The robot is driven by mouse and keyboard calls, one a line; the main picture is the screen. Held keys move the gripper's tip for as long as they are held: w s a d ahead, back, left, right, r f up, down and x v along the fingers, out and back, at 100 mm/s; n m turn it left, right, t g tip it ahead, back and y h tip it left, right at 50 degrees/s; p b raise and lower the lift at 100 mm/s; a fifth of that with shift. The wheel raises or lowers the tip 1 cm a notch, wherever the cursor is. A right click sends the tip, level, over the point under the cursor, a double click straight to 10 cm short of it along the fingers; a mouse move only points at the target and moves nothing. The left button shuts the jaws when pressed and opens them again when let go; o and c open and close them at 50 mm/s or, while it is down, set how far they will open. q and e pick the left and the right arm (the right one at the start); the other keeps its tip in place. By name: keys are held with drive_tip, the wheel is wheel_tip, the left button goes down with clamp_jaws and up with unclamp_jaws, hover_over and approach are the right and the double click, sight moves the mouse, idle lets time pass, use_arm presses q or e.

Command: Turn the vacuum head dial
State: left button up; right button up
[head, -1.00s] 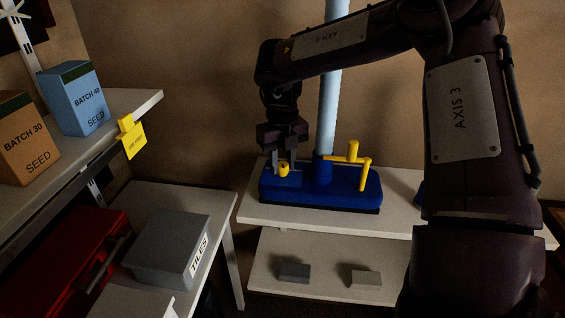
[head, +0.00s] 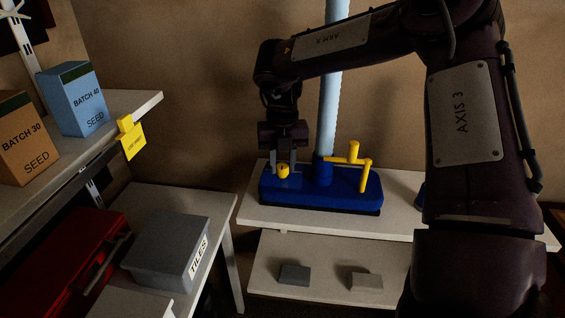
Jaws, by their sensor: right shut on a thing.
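The blue vacuum head (head: 330,191) stands on a white shelf, with a pale blue tube (head: 328,110) rising from it. A small yellow dial (head: 283,171) sits on the left part of its top. My right gripper (head: 285,167) points down over the dial, its two grey fingers on either side, shut on it. The dial's upper part is partly hidden behind the gripper. A yellow cranked handle (head: 352,160) stands on the head to the right of the tube. My left gripper is not in view.
A blue seed box (head: 75,103), an orange seed box (head: 25,145) and a yellow tag (head: 131,141) are on the left shelf. Below are a grey tiles box (head: 165,245) and a red case (head: 65,260). Two small blocks lie on the lower shelf (head: 325,283).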

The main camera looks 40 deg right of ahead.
sight(282, 165)
drive_tip(key=shift+w+r, duration=0.1)
drive_tip(key=shift+r, duration=0.05)
drive_tip(key=o, duration=0.8)
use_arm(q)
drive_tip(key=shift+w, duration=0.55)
use_arm(e)
drive_tip(key=shift+o, duration=0.9)
wheel_tip(282, 165, up, 6)
drive_tip(key=shift+r, duration=0.1)
drive_tip(key=shift+r+p, duration=0.35)
drive_tip(key=shift+r, duration=0.35)
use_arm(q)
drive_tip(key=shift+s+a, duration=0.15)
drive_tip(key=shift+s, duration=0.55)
